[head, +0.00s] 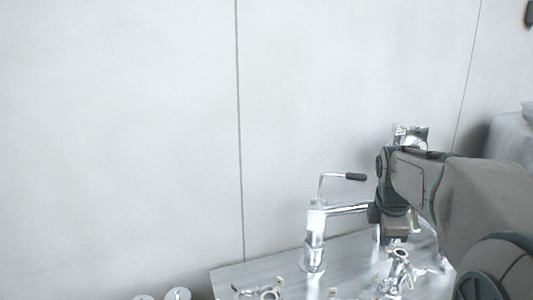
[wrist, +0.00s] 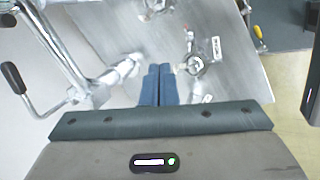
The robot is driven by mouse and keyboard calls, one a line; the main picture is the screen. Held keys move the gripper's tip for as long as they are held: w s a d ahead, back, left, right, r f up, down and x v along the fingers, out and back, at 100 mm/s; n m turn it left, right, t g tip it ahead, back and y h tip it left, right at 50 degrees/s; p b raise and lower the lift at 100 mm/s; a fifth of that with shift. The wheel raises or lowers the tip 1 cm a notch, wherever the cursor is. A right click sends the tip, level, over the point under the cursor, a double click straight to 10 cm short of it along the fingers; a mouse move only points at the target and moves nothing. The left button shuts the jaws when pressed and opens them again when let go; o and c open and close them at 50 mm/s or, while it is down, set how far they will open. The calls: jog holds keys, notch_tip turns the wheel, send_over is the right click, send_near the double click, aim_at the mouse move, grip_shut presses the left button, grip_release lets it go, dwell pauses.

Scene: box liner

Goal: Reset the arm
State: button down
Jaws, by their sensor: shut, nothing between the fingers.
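My gripper shows in the wrist view (wrist: 159,70), its two blue-grey fingers pressed together with nothing between them. It points over a grey metal table. In the head view my arm reaches in from the right, and the gripper end (head: 394,232) hangs just above the table (head: 240,274). The fingertips are hard to make out there.
A chrome post with a crank handle (head: 314,240) stands on the table left of my gripper; its black-gripped handle (wrist: 13,78) shows at left in the wrist view. Shiny metal fittings (head: 397,272) lie on the table. A pale wall (head: 120,130) rises behind.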

jog(key=s+a+f+m, duration=0.2)
jog(key=s+a+m, duration=0.4)
jog(key=s, duration=0.3)
jog(key=shift+a+f+m, duration=0.35)
jog(key=shift+a+m, duration=0.05)
jog(key=shift+m, duration=0.2)
jog(key=c, duration=2.1)
grip_release()
jog(key=s+a+f+m, duration=0.1)
jog(key=s+m, duration=0.1)
jog(key=s, duration=0.1)
jog(key=s+a+f+m+y, duration=0.1)
jog(key=s+a+f+m, duration=0.1)
jog(key=s+m, duration=0.1)
jog(key=s+a+f+m+b, duration=0.1)
jog(key=s+f+m, duration=0.1)
jog(key=s+m, duration=0.1)
jog(key=shift+s+a+f+y, duration=0.15)
jog(key=shift+s+a+y, duration=0.05)
jog(key=shift+s+y, duration=0.2)
jog(key=o, duration=0.8)
jog(key=shift+s+a+f+m, duration=0.15)
jog(key=shift+s+m, duration=0.05)
jog(key=shift+m, duration=0.1)
